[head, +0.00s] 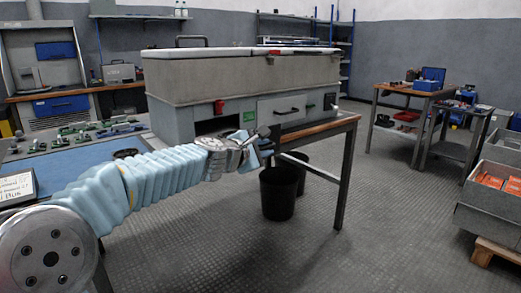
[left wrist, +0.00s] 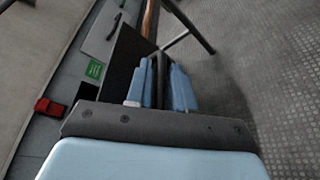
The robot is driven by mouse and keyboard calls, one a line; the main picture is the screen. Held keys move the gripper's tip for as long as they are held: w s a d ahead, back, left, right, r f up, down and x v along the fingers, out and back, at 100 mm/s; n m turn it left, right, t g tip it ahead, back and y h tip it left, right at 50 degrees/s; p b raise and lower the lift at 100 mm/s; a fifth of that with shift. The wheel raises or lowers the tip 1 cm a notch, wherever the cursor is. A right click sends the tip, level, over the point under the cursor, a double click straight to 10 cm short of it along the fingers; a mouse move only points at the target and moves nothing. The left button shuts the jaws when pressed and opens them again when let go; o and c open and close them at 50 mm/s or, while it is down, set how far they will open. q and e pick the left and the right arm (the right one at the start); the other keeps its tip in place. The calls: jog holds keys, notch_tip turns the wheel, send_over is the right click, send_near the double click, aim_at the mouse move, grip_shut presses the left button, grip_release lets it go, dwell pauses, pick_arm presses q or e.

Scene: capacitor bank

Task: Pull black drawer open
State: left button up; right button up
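The long grey cabinet (head: 240,80) stands on a wood-edged bench and has a dark opening (head: 218,126) low in its front. A black panel, seemingly the black drawer (left wrist: 127,62), juts out over the bench edge in the left wrist view. My left gripper (head: 264,142) is at the bench's front edge, below the green label (head: 249,116). In the left wrist view its two light blue fingers (left wrist: 162,88) stand close together on either side of a thin dark strip that looks like part of the drawer. My arm hides much of the drawer in the head view. My right gripper is out of view.
A grey panel with a black handle (head: 287,111) is right of the green label. A red switch (head: 219,107) is on the cabinet front. Black bins (head: 278,195) stand below the bench near a table leg (head: 345,180).

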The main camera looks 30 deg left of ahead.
pick_arm(q)
jog(key=v, duration=1.4)
jog(key=shift+w, duration=0.1)
jog(key=w+d+f+m+g+p, duration=0.1)
jog(key=d+f+m+g+p, duration=0.15)
jog(key=f, duration=0.85)
jog(key=w+d+f+m+g+p, duration=0.1)
jog(key=w+d+f+m+g, duration=0.2)
jog(key=f, duration=0.9)
jog(key=d+f+m+g+p, duration=0.2)
jog(key=d+f+m+g, duration=0.15)
jog(key=f, duration=0.75)
jog(key=s+d+f+m+g+h+p, duration=0.1)
jog(key=s+d+f+m+g, duration=0.1)
jog(key=s+d+f+m, duration=0.4)
jog(key=s+d+f+m+g+h+p, duration=0.1)
jog(key=s+d+f+m, duration=0.5)
jog(key=s+f, duration=0.7)
jog(key=s+d+g+p, duration=0.1)
jog(key=d+g, duration=0.1)
jog(key=shift+d+f+m+g+h, duration=0.2)
jog(key=shift+d+m+g+h, duration=0.1)
jog(key=shift+d+m+h, duration=0.1)
